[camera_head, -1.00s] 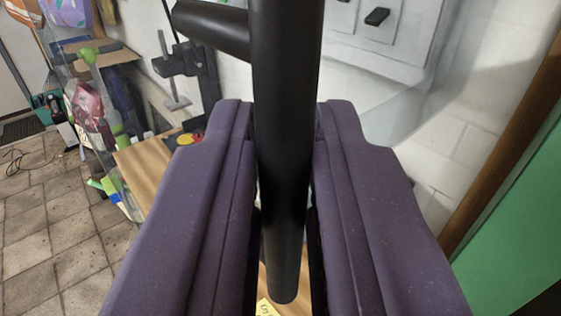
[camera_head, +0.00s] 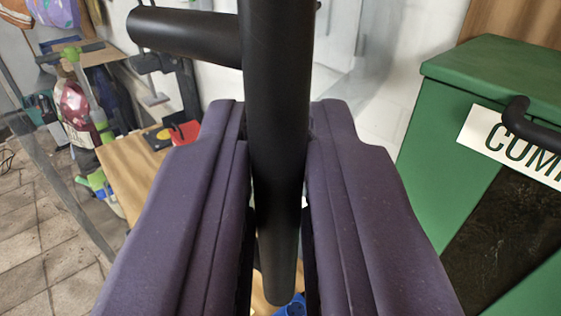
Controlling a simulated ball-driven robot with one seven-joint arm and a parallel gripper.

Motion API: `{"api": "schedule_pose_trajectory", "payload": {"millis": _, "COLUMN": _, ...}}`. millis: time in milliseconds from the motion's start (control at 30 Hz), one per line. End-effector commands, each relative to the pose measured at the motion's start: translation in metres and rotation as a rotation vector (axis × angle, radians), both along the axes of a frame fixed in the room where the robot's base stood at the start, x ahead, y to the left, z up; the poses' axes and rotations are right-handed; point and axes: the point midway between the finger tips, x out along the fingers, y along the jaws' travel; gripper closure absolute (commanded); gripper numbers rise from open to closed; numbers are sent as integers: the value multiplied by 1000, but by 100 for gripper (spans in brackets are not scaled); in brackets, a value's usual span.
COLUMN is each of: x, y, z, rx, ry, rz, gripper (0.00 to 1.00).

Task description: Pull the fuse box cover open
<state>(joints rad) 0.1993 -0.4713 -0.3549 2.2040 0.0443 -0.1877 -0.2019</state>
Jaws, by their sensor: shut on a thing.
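My gripper (camera_head: 277,120), with two purple padded fingers, is shut on a thick black bar handle (camera_head: 275,60) that runs upright through the middle of the view. The handle has a side arm reaching left at the top, and its lower end shows between the fingers. A clear pane, seemingly the fuse box cover (camera_head: 45,165), shows as a faint slanting edge at the left. Part of the pale fuse box (camera_head: 340,30) shows at the top, right of the handle. Most of the box and where the handle joins the cover are hidden or out of view.
A green container (camera_head: 440,120) with a "COM..." label and a black handle stands close on the right. A wooden table (camera_head: 130,175) with a red item (camera_head: 185,132) lies beyond the left finger. Tiled floor (camera_head: 40,260) is at lower left.

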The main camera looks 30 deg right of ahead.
Motion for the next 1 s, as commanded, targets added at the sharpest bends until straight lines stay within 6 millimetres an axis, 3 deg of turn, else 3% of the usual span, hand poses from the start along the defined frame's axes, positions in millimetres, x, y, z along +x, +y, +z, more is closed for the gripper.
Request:
{"api": "schedule_pose_trajectory", "payload": {"millis": 100, "x": 0, "y": 0, "z": 2, "rx": -3, "ry": -4, "rz": -1, "gripper": 100}}
{"api": "schedule_pose_trajectory", "payload": {"millis": 133, "x": 0, "y": 0, "z": 3, "rx": -3, "ry": -4, "rz": -1, "gripper": 76}}
{"api": "schedule_pose_trajectory", "payload": {"millis": 200, "x": 0, "y": 0, "z": 2, "rx": -3, "ry": -4, "rz": -1, "gripper": 66}}
{"api": "schedule_pose_trajectory", "payload": {"millis": 533, "x": -5, "y": 3, "z": 2, "rx": -1, "ry": -3, "rz": 0, "gripper": 66}}
{"api": "schedule_pose_trajectory", "payload": {"millis": 800, "x": -47, "y": 26, "z": 3, "rx": -2, "ry": -6, "rz": -2, "gripper": 66}}
{"api": "schedule_pose_trajectory", "payload": {"millis": 1000, "x": -66, "y": 38, "z": 2, "rx": -2, "ry": -3, "rz": -1, "gripper": 66}}
